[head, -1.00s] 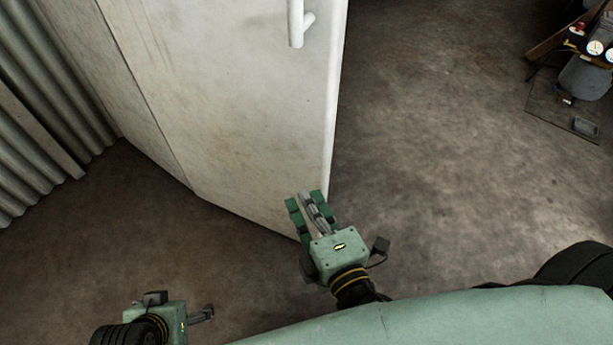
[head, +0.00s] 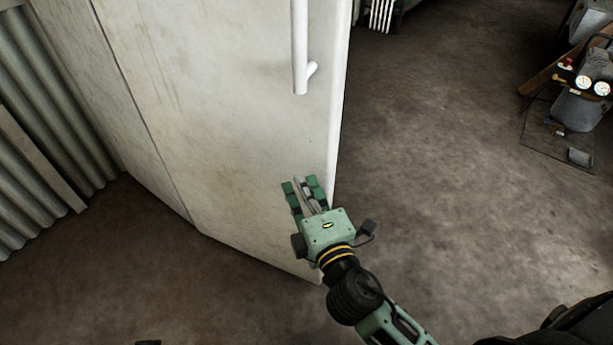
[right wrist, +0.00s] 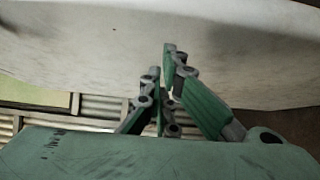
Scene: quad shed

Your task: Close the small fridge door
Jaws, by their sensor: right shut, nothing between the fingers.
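The white fridge door (head: 235,130) fills the left middle of the head view, with a white vertical handle (head: 300,60) near its free right edge. It meets the paler side of the fridge (head: 110,110) at a dark seam on the left; I cannot tell how wide any gap is. My right gripper (head: 304,183) is shut and empty in front of the door's lower right part. Its fingers (right wrist: 165,75) also show in the right wrist view, close to the white door panel (right wrist: 230,45). Whether they touch it is unclear. My left gripper's fingers are out of view.
Corrugated wall (head: 50,130) stands at the far left. Bare floor (head: 440,160) lies clear right of the door. A grey tank with gauges (head: 580,105) stands at the upper right.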

